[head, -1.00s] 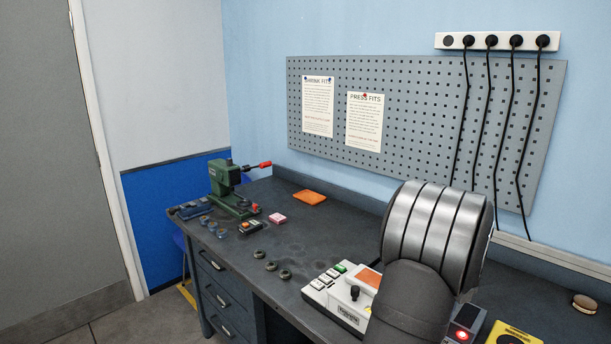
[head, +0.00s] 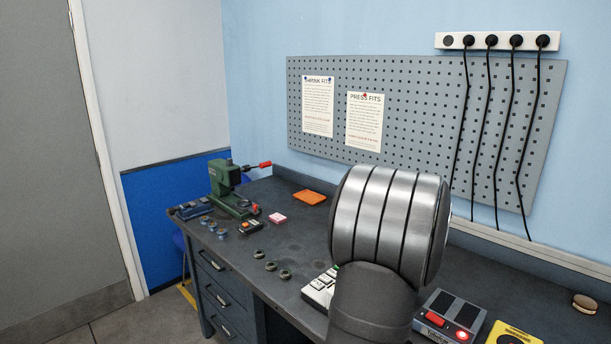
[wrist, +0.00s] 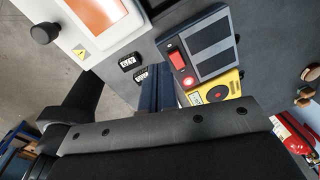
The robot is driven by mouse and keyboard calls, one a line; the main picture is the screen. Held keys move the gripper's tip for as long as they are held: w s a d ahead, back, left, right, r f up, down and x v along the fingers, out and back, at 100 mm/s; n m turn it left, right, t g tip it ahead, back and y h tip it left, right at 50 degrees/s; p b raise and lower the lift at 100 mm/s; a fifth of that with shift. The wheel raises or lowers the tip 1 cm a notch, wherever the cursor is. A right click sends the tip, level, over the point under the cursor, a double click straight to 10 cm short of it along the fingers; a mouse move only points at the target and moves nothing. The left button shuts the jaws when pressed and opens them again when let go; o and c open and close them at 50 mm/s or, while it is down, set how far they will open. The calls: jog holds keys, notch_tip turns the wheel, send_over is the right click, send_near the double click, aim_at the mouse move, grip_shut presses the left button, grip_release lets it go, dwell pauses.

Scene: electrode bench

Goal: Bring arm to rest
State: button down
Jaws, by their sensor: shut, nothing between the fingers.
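My gripper (wrist: 158,88) shows in the wrist view as dark fingers beyond the black gripper body with its screws. The fingers are together and hold nothing. Beneath and beyond them is the grey bench top. In the head view the large ribbed silver and dark part of my arm stands over the front right of the bench, and my gripper is hidden there.
A white device (head: 318,291) is partly behind my arm. A dark device with a lit red button (head: 450,316) and a yellow device (head: 508,334) stand right of it. A green press (head: 228,188), several rings (head: 271,266) and an orange pad (head: 309,197) lie farther left.

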jog(key=a, duration=0.2)
jog(key=w+a+n, duration=0.1)
jog(key=a, duration=0.1)
jog(key=w+a+n, duration=0.1)
jog(key=a, duration=0.1)
jog(key=shift+w+a+r+h, duration=0.1)
jog(key=shift+a+r+h, duration=0.1)
jog(key=shift+r+h, duration=0.2)
jog(key=a, duration=0.2)
jog(key=a+f+n, duration=0.1)
jog(key=a, duration=0.2)
jog(key=a+f+n+g+h, duration=0.1)
jog(key=a, duration=0.2)
jog(key=shift+s+a+f+n+h, duration=0.15)
jog(key=shift+s+a+f+n, duration=0.1)
jog(key=shift+a, duration=0.15)
jog(key=shift+s+a+f+n+h, duration=0.15)
jog(key=shift+s+a, duration=0.05)
jog(key=shift+a, duration=0.2)
